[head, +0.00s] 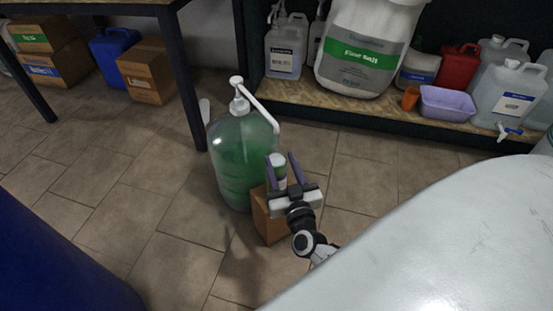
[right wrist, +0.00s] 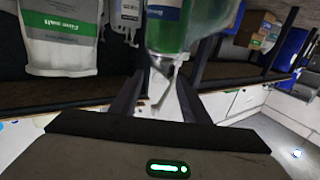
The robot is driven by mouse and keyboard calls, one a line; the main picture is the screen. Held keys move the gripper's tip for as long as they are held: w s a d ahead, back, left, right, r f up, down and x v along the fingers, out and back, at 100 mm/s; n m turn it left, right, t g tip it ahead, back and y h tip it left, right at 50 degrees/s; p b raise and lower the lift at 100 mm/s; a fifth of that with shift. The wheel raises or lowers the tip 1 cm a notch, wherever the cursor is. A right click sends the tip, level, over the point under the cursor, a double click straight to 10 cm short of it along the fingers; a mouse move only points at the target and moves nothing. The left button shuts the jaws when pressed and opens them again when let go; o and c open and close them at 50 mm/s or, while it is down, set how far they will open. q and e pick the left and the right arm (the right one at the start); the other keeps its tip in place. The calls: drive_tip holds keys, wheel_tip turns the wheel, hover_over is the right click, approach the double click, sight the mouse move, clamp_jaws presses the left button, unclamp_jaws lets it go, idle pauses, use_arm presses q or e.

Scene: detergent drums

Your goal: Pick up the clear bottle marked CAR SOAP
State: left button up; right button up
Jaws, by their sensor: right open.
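A large clear jug (head: 240,160) of green liquid with a white pump stands on the floor in the head view. No CAR SOAP lettering is legible. In the right wrist view, which looks upside down, a green container (right wrist: 166,38) with a white top lies beyond the open fingers. My left gripper is not in view.
A shelf (head: 330,108) at the back holds a large green-labelled container (head: 365,50), white jugs, a red can (head: 458,66) and a purple basin (head: 446,104). A table with a dark leg (head: 183,80) stands at the left. The tiled floor (head: 170,210) before it is clear.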

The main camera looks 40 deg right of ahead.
sight(277, 154)
drive_tip(key=b+x, duration=0.1)
drive_tip(key=x, duration=0.3)
drive_tip(key=b+x, duration=0.3)
drive_tip(key=x, duration=0.1)
drive_tip(key=shift+w+d+f, duration=0.1)
drive_tip(key=shift+w+d, duration=0.05)
drive_tip(key=shift+w, duration=0.05)
drive_tip(key=shift+w+d, duration=0.1)
drive_tip(key=shift+w, duration=0.2)
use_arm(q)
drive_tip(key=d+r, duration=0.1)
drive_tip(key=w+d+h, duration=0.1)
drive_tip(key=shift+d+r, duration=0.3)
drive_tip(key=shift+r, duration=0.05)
use_arm(e)
clamp_jaws()
drive_tip(key=shift+r, duration=0.2)
